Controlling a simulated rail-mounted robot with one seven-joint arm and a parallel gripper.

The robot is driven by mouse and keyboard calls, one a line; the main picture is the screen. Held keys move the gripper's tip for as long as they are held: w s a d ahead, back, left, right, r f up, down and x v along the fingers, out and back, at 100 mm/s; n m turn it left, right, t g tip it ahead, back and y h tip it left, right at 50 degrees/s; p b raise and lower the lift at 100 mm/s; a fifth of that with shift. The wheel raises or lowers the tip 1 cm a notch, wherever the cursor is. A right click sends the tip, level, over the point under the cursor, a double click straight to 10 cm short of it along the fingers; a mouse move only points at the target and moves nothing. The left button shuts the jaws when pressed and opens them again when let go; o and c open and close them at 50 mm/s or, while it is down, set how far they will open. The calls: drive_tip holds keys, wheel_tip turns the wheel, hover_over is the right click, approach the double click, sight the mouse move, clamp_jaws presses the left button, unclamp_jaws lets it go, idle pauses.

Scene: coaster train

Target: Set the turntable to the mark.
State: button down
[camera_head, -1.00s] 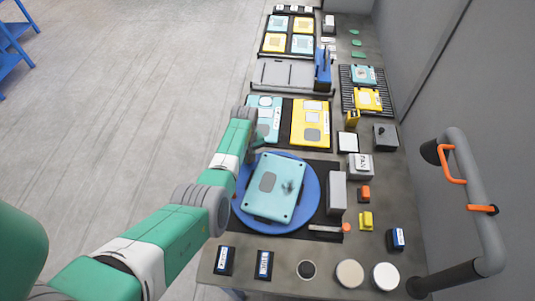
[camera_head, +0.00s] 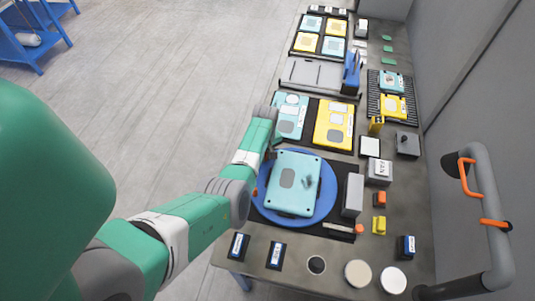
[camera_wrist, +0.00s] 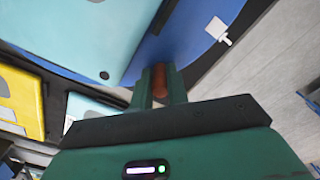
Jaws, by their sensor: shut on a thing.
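The turntable is a blue disc (camera_head: 325,203) on a dark mat, with a teal panel (camera_head: 300,167) lying on it at a slight tilt. In the wrist view the blue disc (camera_wrist: 185,38) and the teal panel (camera_wrist: 70,35) fill the top. My gripper (camera_wrist: 160,82) is shut on an orange-brown knob (camera_wrist: 160,78) at the disc's edge. A white pointer-like mark (camera_wrist: 222,38) lies by the disc's rim, apart from the knob.
A tray with teal (camera_head: 290,120) and yellow (camera_head: 333,135) panels lies just beyond the turntable. A grey block (camera_head: 353,195), an orange block (camera_head: 379,199) and a yellow block (camera_head: 379,225) stand to its right. Labelled blocks and round discs line the near edge.

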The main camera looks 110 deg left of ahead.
drive_tip(key=c, duration=1.4)
unclamp_jaws()
drive_tip(key=shift+o, duration=0.2)
wheel_tip(320, 180, up, 8)
drive_tip(key=shift+f+p, duration=0.1)
drive_tip(key=shift+p, duration=0.5)
